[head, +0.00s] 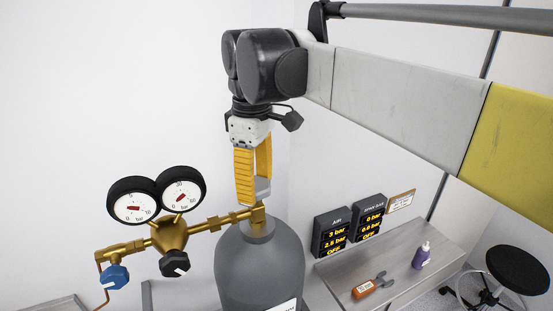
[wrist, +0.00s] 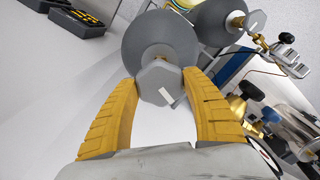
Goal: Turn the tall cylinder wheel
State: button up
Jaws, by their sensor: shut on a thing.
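The tall grey cylinder (head: 260,262) stands upright below my arm, its base out of frame. Its grey faceted wheel (head: 263,189) sits on top, partly hidden by my gripper (head: 252,192). In the wrist view the wheel (wrist: 158,80) shows a white mark and lies between the yellow fingertips of my gripper (wrist: 160,84), with the cylinder's rounded shoulder (wrist: 137,42) beyond it. My gripper points down from above and is shut on the wheel.
A brass regulator (head: 170,233) with two round gauges, a blue knob (head: 115,276) and a black knob (head: 174,263) extends left from the cylinder neck. Display boxes (head: 333,234) are on the right wall, above a bench with an orange tool and purple bottle. Another grey cylinder (wrist: 218,18) shows in the wrist view.

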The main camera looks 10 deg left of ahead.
jog(key=n, duration=0.4)
jog(key=shift+n, duration=0.3)
jog(key=n+b, duration=0.1)
jog(key=n, duration=1.3)
jog(key=shift+n, duration=0.4)
jog(key=o, duration=1.2)
